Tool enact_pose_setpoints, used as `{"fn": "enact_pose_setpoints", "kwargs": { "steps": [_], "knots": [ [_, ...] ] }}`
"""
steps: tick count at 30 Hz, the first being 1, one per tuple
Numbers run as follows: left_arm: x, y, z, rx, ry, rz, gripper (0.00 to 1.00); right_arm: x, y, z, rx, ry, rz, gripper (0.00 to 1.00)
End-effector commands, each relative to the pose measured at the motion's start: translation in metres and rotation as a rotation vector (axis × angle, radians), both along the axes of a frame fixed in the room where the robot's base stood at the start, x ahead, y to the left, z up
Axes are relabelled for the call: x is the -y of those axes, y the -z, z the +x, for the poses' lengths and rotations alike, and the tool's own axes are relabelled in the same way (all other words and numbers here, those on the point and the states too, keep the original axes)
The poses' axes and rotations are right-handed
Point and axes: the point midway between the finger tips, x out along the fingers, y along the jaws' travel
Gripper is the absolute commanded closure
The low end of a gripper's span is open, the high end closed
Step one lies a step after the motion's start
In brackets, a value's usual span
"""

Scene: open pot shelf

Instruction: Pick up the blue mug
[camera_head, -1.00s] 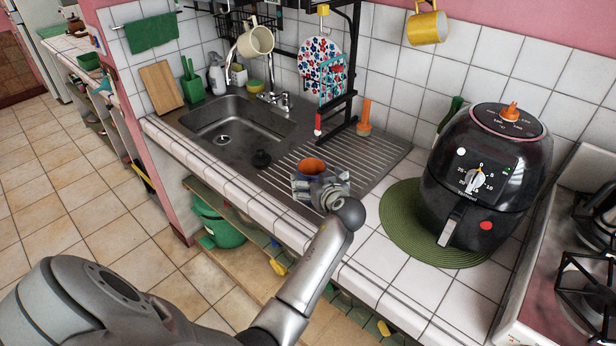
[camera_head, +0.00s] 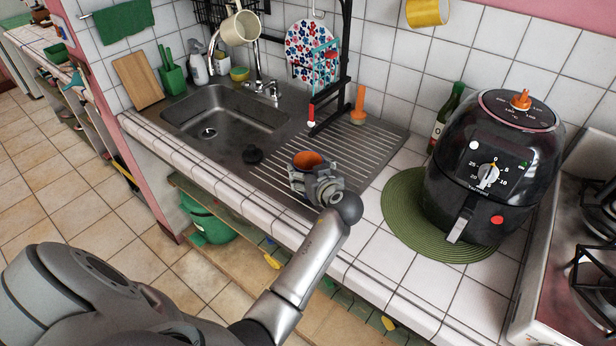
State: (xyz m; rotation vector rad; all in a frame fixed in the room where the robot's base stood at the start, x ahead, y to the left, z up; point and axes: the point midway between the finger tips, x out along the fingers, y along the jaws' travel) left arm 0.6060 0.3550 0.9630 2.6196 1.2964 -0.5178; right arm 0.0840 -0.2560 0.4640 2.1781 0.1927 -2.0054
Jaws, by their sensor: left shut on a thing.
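The blue mug (camera_head: 308,160) is on the ribbed drainboard to the right of the sink, near the counter's front edge. Its orange inside and rim face up. My left gripper (camera_head: 310,178) is shut on the mug from the front, and its fingers and wrist hide most of the mug's outer wall. The mug looks upright; whether its base touches the drainboard is hidden. My right gripper is out of view.
A black air fryer (camera_head: 490,170) stands on a green round mat (camera_head: 405,215) to the right. The sink (camera_head: 225,118) is to the left, with a black plug (camera_head: 253,155) beside it. A black rack post (camera_head: 335,85) rises behind. A cream mug (camera_head: 240,27) hangs above the sink.

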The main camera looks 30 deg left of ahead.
Motion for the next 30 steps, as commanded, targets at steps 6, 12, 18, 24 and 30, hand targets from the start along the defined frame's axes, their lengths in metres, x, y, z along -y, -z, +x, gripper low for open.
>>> {"fn": "enact_pose_setpoints", "kwargs": {
  "steps": [6, 12, 18, 24, 30],
  "knots": [
    [0.0, 0.002, -0.001, -0.002, -0.002, -0.002, 0.57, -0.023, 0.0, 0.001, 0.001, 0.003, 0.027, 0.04],
    [0.0, -0.004, 0.0, 0.001, -0.002, -0.003, 0.57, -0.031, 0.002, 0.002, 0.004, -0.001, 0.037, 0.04],
    [0.0, -0.039, 0.001, 0.006, -0.003, -0.004, 0.57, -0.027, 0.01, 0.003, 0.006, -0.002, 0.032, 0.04],
    [0.0, -0.078, 0.0, 0.004, -0.002, -0.003, 0.57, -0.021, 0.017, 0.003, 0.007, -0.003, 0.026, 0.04],
    [-0.001, -0.098, 0.0, 0.001, -0.002, -0.002, 0.57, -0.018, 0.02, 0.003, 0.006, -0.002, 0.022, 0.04]
  ]
}}
